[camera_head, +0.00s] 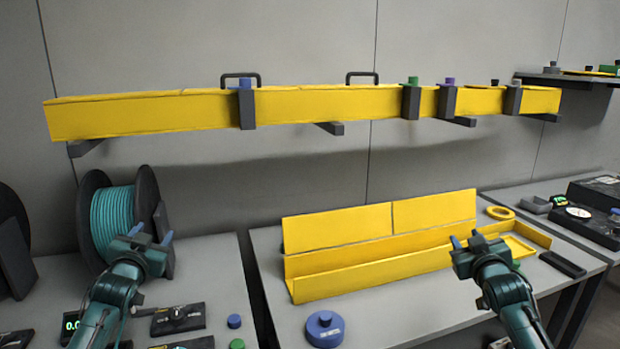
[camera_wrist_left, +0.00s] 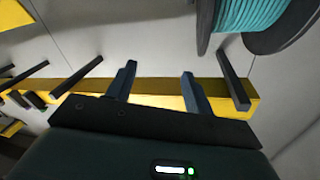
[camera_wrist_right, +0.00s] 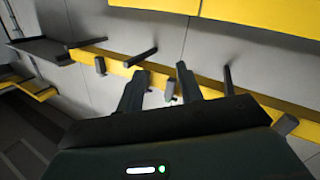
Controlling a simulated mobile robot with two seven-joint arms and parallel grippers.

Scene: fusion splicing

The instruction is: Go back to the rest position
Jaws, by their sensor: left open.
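My left gripper (camera_head: 151,236) is raised in front of the teal cable reel at the left of the head view. Its two fingers stand apart with nothing between them, as the left wrist view (camera_wrist_left: 157,85) shows. My right gripper (camera_head: 468,240) is raised in front of the right part of the yellow open tray (camera_head: 370,275). Its fingers are also apart and empty in the right wrist view (camera_wrist_right: 161,82). Both grippers point up and away, toward the wall, and hold nothing. The right gripper hides a small part of the tray.
A long yellow duct (camera_head: 330,103) runs along the wall above. The teal reel (camera_head: 113,218) stands on the left table. A blue round piece (camera_head: 325,329) sits in front of the tray, and a yellow ring (camera_head: 499,212) lies behind it. A gap (camera_head: 258,295) separates the tables.

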